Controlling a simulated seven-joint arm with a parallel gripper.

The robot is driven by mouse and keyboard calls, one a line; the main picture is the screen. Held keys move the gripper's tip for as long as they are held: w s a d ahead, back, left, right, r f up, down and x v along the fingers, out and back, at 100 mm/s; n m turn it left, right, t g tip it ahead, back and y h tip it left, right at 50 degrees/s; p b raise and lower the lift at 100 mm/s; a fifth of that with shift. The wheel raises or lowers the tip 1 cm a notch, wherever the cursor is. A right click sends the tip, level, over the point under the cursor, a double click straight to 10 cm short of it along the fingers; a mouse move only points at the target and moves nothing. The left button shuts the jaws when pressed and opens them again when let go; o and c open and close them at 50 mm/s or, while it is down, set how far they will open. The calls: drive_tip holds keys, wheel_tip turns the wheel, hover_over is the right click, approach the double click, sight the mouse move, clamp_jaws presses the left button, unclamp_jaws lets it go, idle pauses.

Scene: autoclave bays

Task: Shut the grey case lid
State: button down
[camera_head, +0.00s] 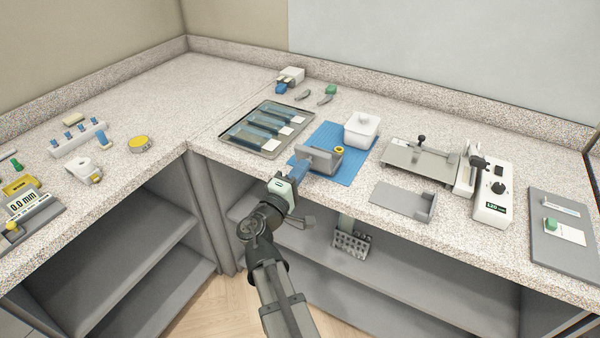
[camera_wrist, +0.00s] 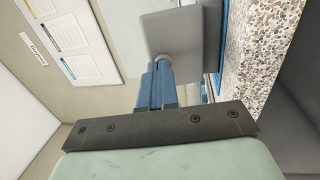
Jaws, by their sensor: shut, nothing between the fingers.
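The grey case (camera_head: 322,160) sits on the front left part of the blue mat (camera_head: 350,172). Its lid appears raised as a grey panel facing my arm, and it hides most of the case. A small yellow item (camera_head: 339,151) shows at its right end. In the wrist view the grey panel (camera_wrist: 185,32) fills the space just beyond my fingertips. My gripper (camera_head: 303,168) is at the left front of the case, near the counter's front edge. Its blue fingers (camera_wrist: 162,66) are together and empty, very close to the panel; I cannot tell whether they touch it.
A white lidded box (camera_head: 361,130) stands behind and right of the case. A tray of slides (camera_head: 266,130) lies to the left. A grey plate (camera_head: 402,201) and a white device (camera_head: 493,195) stand to the right. Open shelves lie below the counter.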

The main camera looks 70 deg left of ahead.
sight(312, 148)
drive_tip(key=r+g+h, duration=0.1)
drive_tip(key=w+a+r+g+h, duration=0.1)
drive_tip(key=shift+w+a+r, duration=0.1)
drive_tip(key=shift+a+r, duration=0.1)
drive_tip(key=shift+r, duration=0.1)
drive_tip(key=shift+w+a+r+g+h, duration=0.7)
drive_tip(key=shift+a+r+g+h, duration=0.05)
drive_tip(key=shift+g+h, duration=0.45)
drive_tip(key=shift+w+a+r+g+h, duration=0.3)
drive_tip(key=shift+w+a+g+h, duration=0.15)
drive_tip(key=shift+a+g+h, duration=0.15)
drive_tip(key=shift+w+a+r+g+h, duration=0.25)
drive_tip(key=shift+w+a+g+h, duration=0.2)
drive_tip(key=shift+g+h, duration=0.15)
drive_tip(key=shift+w+a+g+h, duration=0.45)
drive_tip(key=shift+w+g+h, duration=0.15)
drive_tip(key=shift+g+h, duration=0.3)
drive_tip(key=shift+r, duration=0.15)
wheel_tip(312, 148, up, 15)
drive_tip(key=a, duration=0.1)
drive_tip(key=shift+w, duration=0.2)
